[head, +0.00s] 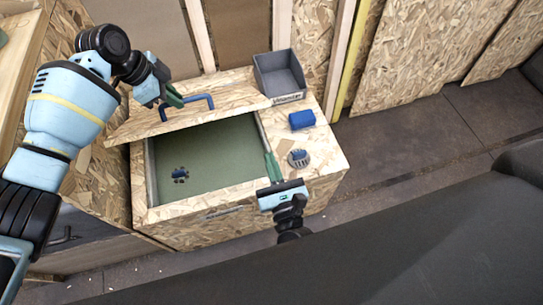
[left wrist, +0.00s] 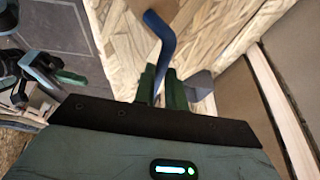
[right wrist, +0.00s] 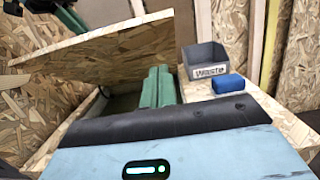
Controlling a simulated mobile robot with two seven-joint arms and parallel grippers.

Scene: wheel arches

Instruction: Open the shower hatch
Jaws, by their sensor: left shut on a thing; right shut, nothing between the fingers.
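The shower hatch (head: 232,98) is a wooden board lid, lifted and tilted above the box. Its underside also shows in the right wrist view (right wrist: 110,48). A blue bent handle (head: 200,99) is fixed to it. My left gripper (head: 172,100) is shut on the blue handle; the left wrist view shows the handle (left wrist: 163,40) between its green fingers. Below, the shower compartment (head: 220,150) shows a green floor and a dark drain with a blue piece (head: 180,174). My right gripper (head: 271,168) is shut and empty at the opening's right edge.
The wooden box top (head: 310,143) holds a grey bin labelled waste (head: 280,75), a blue block (head: 302,119) and a round drain-like fitting (head: 299,158). Wooden walls stand behind and left. Open floor (head: 420,140) lies to the right.

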